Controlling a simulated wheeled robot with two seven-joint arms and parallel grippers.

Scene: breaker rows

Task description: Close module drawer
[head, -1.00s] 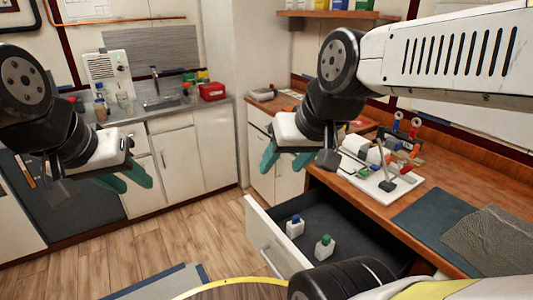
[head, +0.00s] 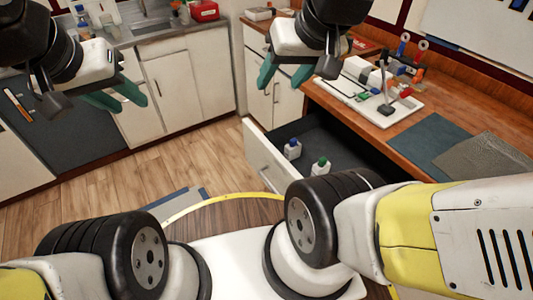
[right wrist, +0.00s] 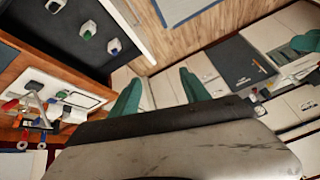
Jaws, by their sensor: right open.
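The module drawer stands pulled out below the wooden worktop, its white front panel (head: 268,163) facing the room. My left gripper (head: 131,104) hangs further left over the floor side, fingers apart and empty.
The wooden worktop (head: 350,110) carries a white tray (head: 410,108) with small parts and a dark mat (head: 430,140). White cabinets (head: 200,75) with a sink line the back wall.

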